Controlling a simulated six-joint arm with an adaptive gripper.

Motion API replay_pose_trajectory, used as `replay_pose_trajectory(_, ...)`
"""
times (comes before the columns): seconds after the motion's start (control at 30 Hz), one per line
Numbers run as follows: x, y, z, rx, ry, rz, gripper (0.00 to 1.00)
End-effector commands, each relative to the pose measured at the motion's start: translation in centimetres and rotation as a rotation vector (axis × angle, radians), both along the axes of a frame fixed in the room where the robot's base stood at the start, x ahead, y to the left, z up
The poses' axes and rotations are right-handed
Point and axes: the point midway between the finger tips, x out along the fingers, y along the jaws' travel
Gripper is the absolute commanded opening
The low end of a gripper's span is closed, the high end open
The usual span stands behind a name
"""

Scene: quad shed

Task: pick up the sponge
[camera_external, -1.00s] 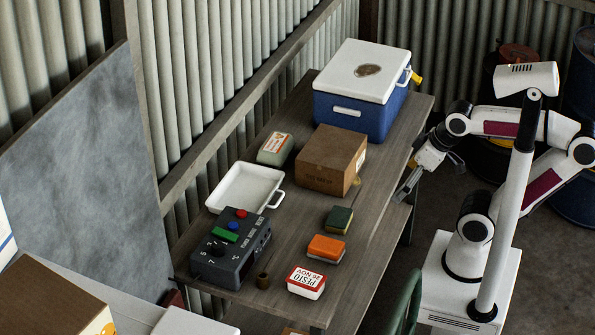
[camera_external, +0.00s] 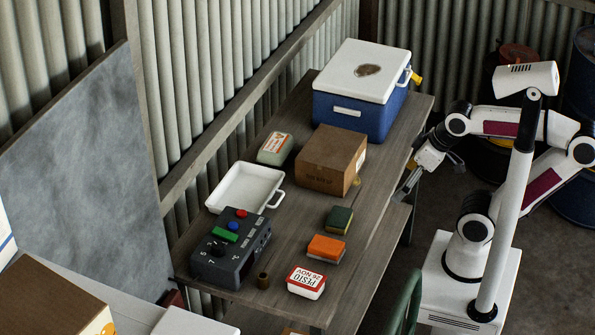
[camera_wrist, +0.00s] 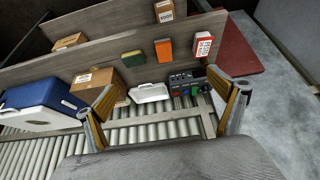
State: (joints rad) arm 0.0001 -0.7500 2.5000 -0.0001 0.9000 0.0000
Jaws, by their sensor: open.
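A green and yellow sponge (camera_external: 338,219) lies on the wooden table. It also shows in the wrist view (camera_wrist: 133,57). An orange and grey block (camera_external: 326,248), also sponge-like, lies just in front of it; in the wrist view this orange block (camera_wrist: 164,50) is right of the green sponge. My gripper (camera_external: 429,180) is open and empty, off the table's right edge and well apart from both. In the wrist view its fingers (camera_wrist: 163,98) are spread wide to left and right, with nothing between them.
A cardboard box (camera_external: 332,160) and a blue cooler (camera_external: 355,116) stand behind the sponge. A white tray (camera_external: 241,188), a green-grey container (camera_external: 275,148) and a dark control box (camera_external: 229,251) are to the left. A pesto tub (camera_external: 306,282) is in front. The table's right strip is clear.

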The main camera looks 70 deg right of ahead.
Motion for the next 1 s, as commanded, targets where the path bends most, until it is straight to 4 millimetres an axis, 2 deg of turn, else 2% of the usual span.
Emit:
replay_pose_trajectory(0.27, 0.1, 0.0, 0.0, -0.001, -0.001, 0.0, 0.95)
replay_pose_trajectory(0.47, 1.4, -0.8, -0.2, -0.024, -0.016, -0.007, 0.95)
replay_pose_trajectory(0.67, 4.8, -2.8, -0.5, -0.083, -0.061, -0.014, 0.95)
replay_pose_trajectory(1.0, 12.0, -6.8, -1.6, -0.206, -0.165, 0.012, 0.95)
